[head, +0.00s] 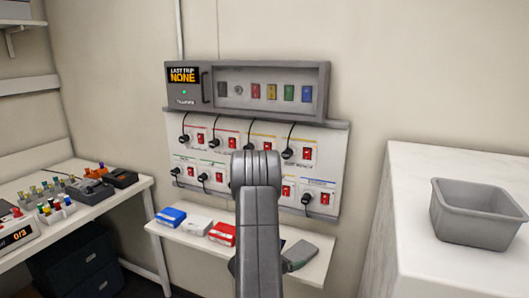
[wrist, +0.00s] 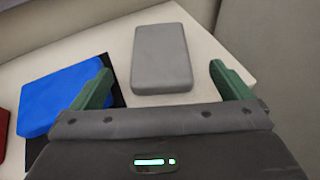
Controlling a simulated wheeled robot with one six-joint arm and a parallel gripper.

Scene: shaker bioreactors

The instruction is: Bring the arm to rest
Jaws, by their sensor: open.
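In the wrist view my gripper (wrist: 160,72) is open, with a green finger on each side and nothing held. A grey block (wrist: 163,52) lies on the pale shelf (wrist: 110,42), showing between and beyond the fingertips. I cannot tell how high the gripper is above it. A blue box (wrist: 60,95) lies on a black patch by the left finger. In the head view my arm (head: 258,225) stands upright in front of the wall panel and hides part of it. It also hides most of the gripper there.
A wall panel (head: 190,152) has several red switches and black plugs below a grey case (head: 322,88). The shelf below holds blue (head: 171,217), white (head: 197,225) and red (head: 222,234) boxes. A cluttered table (head: 135,182) stands left; a white counter (head: 415,205) with a grey bin (head: 478,225) stands right.

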